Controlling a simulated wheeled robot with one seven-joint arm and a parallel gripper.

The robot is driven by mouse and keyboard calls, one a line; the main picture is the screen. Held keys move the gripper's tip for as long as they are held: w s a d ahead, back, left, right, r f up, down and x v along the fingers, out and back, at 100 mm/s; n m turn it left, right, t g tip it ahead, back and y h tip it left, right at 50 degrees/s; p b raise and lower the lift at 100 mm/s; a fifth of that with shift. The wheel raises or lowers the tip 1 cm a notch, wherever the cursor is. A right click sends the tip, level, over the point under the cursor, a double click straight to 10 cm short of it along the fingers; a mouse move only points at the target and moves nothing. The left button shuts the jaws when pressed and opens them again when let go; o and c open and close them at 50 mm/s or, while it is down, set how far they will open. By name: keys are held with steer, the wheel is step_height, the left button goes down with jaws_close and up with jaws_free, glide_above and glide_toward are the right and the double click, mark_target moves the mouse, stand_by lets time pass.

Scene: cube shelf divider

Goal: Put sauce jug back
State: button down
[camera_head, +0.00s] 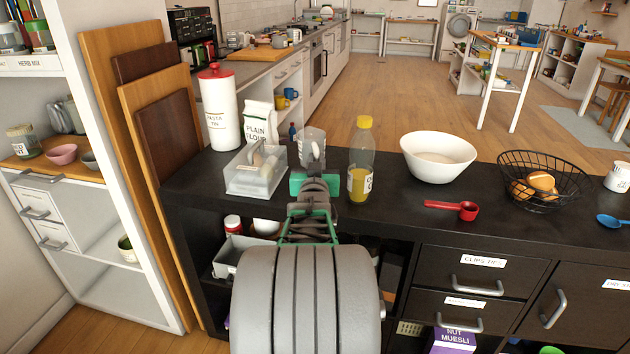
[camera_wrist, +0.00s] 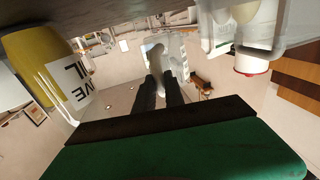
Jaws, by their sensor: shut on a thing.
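The sauce jug (camera_head: 313,142) is a clear, greyish jug standing out just beyond my gripper in the head view. My gripper (camera_head: 313,168) reaches over the black counter with its dark fingers on the near side of the jug. In the wrist view, the two dark fingers of my gripper (camera_wrist: 164,88) close on a pale part of the jug (camera_wrist: 157,58), which looks like its handle. The jug looks upright in the head view. My gripper hides its lower part, and I cannot tell whether its base touches the counter.
An oil bottle (camera_head: 361,165) stands close on the right, and a clear lidded box (camera_head: 256,178) close on the left. Behind the box are a flour bag (camera_head: 260,121) and a pasta tin (camera_head: 218,115). A white bowl (camera_head: 437,160) and red scoop (camera_head: 452,208) lie further right.

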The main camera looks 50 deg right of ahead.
step_height(320, 180, down, 4)
steer(key=shift+f+b, duration=0.1)
steer(key=shift+b, duration=0.25)
steer(key=shift+f, duration=0.2)
steer(key=c, duration=1.4)
jaws_free()
steer(key=shift+c, duration=0.2)
